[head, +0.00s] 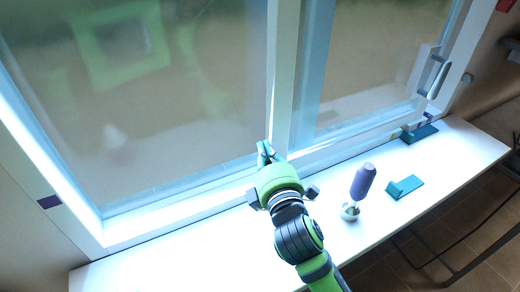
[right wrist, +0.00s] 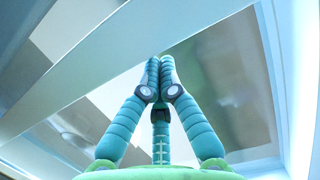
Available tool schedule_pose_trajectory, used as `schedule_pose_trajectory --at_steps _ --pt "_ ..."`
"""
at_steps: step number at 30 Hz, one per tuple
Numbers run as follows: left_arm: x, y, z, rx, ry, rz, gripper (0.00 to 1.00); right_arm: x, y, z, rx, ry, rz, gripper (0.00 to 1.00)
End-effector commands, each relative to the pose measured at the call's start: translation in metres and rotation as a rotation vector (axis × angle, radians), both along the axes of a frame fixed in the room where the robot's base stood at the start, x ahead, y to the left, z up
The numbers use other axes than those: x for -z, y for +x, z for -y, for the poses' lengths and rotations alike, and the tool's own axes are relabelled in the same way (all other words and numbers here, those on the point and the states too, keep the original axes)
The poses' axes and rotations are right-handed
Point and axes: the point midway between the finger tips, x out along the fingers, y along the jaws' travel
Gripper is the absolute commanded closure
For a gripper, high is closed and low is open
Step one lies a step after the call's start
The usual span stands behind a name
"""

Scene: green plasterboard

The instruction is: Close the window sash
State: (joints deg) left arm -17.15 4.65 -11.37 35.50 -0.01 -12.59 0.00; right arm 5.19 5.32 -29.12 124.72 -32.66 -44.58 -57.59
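The white-framed window fills the upper head view. Its right sash (head: 312,62) has a pale blue stile beside the white middle post (head: 283,70), and a grey handle (head: 437,78) on its right side. I cannot tell how far the sash stands open. My right gripper (head: 265,150) is at the foot of the middle post, just above the sill. In the right wrist view its teal fingers (right wrist: 160,68) meet at the tips, with nothing visible between them. Whether they touch the frame is unclear. My left gripper is out of view.
The white sill (head: 195,255) runs along below the window. A purple-handled tool (head: 362,183) stands on it, right of my right arm. Beyond it are a teal bracket (head: 405,187) and another teal piece (head: 420,134) by the frame. A dark metal bar (head: 455,262) is at lower right.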

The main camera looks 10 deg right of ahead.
Motion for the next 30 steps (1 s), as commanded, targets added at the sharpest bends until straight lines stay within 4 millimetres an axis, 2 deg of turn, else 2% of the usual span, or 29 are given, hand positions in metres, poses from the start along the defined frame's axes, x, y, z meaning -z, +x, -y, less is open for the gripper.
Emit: schedule_pose_trajectory --at_steps 1,6,12,15,23,26,30 --pt "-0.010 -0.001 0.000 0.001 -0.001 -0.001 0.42 -0.004 0.005 0.015 0.010 -0.010 -0.002 1.00" --pt "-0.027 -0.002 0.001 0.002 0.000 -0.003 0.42 -0.005 0.023 0.064 0.012 -0.013 -0.001 1.00" --pt "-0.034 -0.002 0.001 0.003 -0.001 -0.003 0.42 -0.003 0.038 0.105 0.010 -0.009 0.001 1.00" --pt "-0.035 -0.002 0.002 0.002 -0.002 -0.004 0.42 -0.003 0.041 0.114 0.010 -0.005 0.002 1.00" --pt "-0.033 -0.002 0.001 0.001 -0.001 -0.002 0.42 -0.004 0.040 0.111 0.007 -0.003 0.002 1.00" --pt "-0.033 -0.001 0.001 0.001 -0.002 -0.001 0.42 -0.014 0.040 0.111 0.007 -0.003 0.005 1.00" --pt "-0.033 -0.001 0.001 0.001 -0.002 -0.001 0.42 -0.040 0.040 0.111 0.006 -0.004 0.010 1.00"
